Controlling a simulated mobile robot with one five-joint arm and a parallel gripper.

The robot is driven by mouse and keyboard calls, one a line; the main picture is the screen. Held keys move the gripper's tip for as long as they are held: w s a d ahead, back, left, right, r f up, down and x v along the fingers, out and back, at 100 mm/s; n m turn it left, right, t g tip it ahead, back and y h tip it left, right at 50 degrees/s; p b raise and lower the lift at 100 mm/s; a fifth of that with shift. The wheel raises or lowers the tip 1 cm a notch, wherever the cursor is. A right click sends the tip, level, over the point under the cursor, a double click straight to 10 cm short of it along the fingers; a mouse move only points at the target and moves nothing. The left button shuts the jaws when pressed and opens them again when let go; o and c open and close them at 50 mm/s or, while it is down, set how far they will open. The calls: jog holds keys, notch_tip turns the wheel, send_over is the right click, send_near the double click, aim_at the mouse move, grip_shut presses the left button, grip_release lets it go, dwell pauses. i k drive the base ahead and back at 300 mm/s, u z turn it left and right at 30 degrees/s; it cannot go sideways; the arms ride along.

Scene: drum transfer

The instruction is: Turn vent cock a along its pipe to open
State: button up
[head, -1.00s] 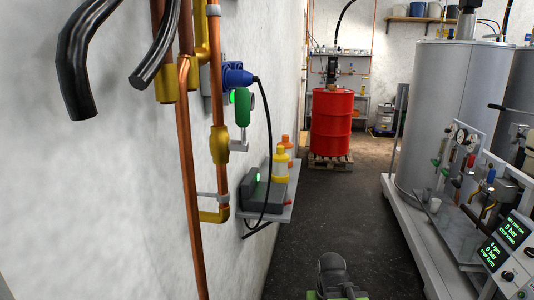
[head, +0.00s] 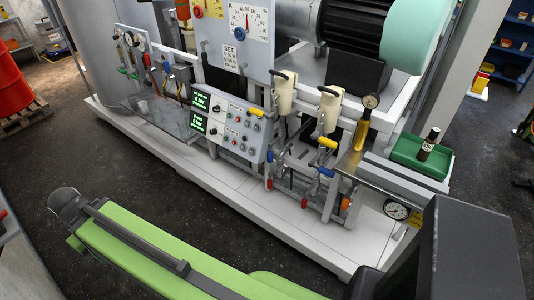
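Several small cocks with coloured handles sit on the pipework of the skid: a yellow handle (head: 328,143), a blue handle (head: 327,171) and a red handle (head: 304,203). More coloured handles are on the gauge panel (head: 133,58) at the upper left. I cannot read a label that tells which one is vent cock a, nor whether any is open. My green arm link crosses the bottom of the head view, with a dark rounded joint at its left end. My gripper's fingers do not show.
A control box (head: 232,128) with lit screens stands mid-skid. Two cream cylinders (head: 284,95) and a round gauge (head: 396,210) are to its right. A green tray (head: 420,155) holds a dark bottle. A red drum (head: 12,85) is at far left. Dark floor (head: 110,170) lies clear before the skid.

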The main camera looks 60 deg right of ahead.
aim_at(327, 142)
jog(key=z, duration=0.6)
jog(key=k, duration=0.6)
jog(key=z, duration=1.75)
